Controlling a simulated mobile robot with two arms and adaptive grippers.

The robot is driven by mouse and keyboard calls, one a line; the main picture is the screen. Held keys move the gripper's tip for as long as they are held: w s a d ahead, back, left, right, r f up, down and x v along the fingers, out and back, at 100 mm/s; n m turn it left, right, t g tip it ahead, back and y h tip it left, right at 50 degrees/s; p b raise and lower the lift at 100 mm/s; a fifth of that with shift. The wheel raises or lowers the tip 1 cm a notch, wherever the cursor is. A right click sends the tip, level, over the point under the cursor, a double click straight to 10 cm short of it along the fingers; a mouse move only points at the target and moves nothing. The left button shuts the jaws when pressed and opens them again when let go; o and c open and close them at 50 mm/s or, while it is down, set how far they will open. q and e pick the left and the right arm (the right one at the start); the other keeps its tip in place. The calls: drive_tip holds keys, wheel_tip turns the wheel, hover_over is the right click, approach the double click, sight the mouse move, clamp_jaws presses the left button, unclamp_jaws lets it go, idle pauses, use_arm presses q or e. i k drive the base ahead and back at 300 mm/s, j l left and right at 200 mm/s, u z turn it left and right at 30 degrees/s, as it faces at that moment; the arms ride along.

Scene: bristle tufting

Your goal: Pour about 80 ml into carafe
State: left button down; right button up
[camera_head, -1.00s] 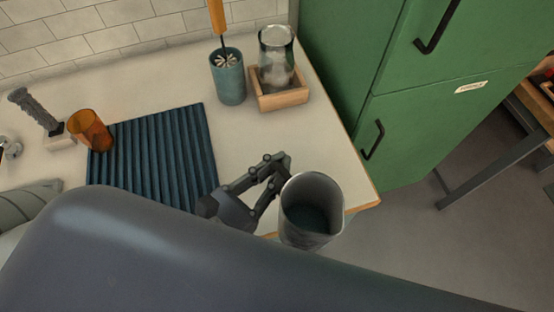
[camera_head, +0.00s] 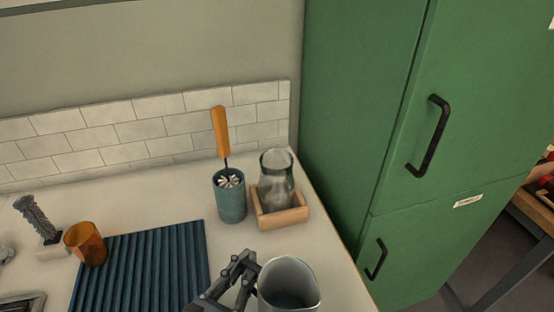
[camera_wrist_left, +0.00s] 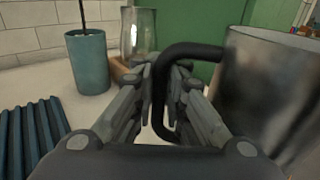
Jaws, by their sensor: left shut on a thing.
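A metal pitcher (camera_head: 289,284) with dark liquid inside is held upright at the bottom of the head view. My left gripper (camera_head: 249,272) is shut on its black handle. The left wrist view shows the handle (camera_wrist_left: 168,75) between the fingers, with the pitcher (camera_wrist_left: 270,85) to the right. A clear glass carafe (camera_head: 276,182) stands upright in a wooden tray (camera_head: 284,217) at the counter's back right, beyond the pitcher and apart from it. The carafe (camera_wrist_left: 138,32) also shows in the wrist view, partly hidden by the gripper. My right gripper is not in view.
A teal cup (camera_head: 230,203) with an orange-handled brush (camera_head: 220,132) stands just left of the carafe. A green cabinet (camera_head: 350,120) borders the counter on the right.

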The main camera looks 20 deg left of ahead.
sight(276, 182)
drive_tip(key=l+u, duration=0.3)
drive_tip(key=l, duration=0.55)
drive_tip(key=l+u, duration=0.35)
drive_tip(key=l, duration=0.55)
